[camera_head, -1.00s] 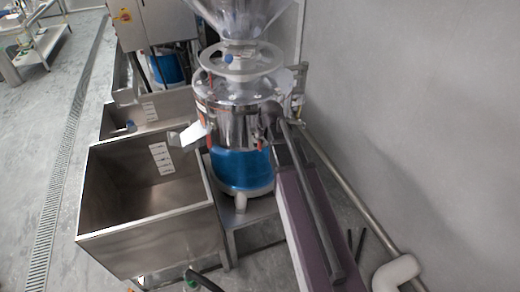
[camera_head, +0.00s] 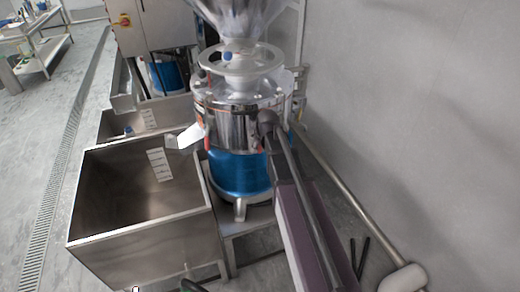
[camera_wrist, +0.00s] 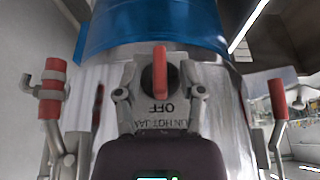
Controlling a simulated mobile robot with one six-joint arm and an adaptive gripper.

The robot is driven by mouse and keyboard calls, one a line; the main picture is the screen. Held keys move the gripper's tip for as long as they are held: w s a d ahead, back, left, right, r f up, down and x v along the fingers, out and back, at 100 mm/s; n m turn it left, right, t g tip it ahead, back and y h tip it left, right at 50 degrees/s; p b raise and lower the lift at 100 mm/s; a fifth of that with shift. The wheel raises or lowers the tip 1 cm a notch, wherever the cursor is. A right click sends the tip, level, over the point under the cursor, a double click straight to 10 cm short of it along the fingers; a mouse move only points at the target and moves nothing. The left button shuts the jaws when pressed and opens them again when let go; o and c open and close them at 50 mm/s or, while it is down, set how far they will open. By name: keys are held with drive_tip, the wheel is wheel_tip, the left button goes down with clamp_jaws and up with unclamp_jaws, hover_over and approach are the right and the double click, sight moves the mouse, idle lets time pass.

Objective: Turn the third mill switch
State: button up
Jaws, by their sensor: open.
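The steel mill (camera_head: 238,125) with a blue lower band (camera_head: 240,172) stands in the middle of the head view. In the wrist view its steel wall fills the middle, with the blue band (camera_wrist: 155,22) at the top. A red switch lever (camera_wrist: 160,72) sits on a dark round plate, pointing along the picture's vertical, with upside-down "OFF" lettering below it. My gripper (camera_wrist: 159,88) is open, with one finger on each side of the switch in the picture. I cannot tell whether the fingers touch it. In the head view the switch is hidden.
Red-handled clamps (camera_wrist: 52,88) and (camera_wrist: 278,99) flank the mill front. A steel bin (camera_head: 140,245) stands left of the mill, below its white spout (camera_head: 186,136). A second mill with a blue band (camera_head: 168,76) stands behind.

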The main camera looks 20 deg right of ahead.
clamp_jaws()
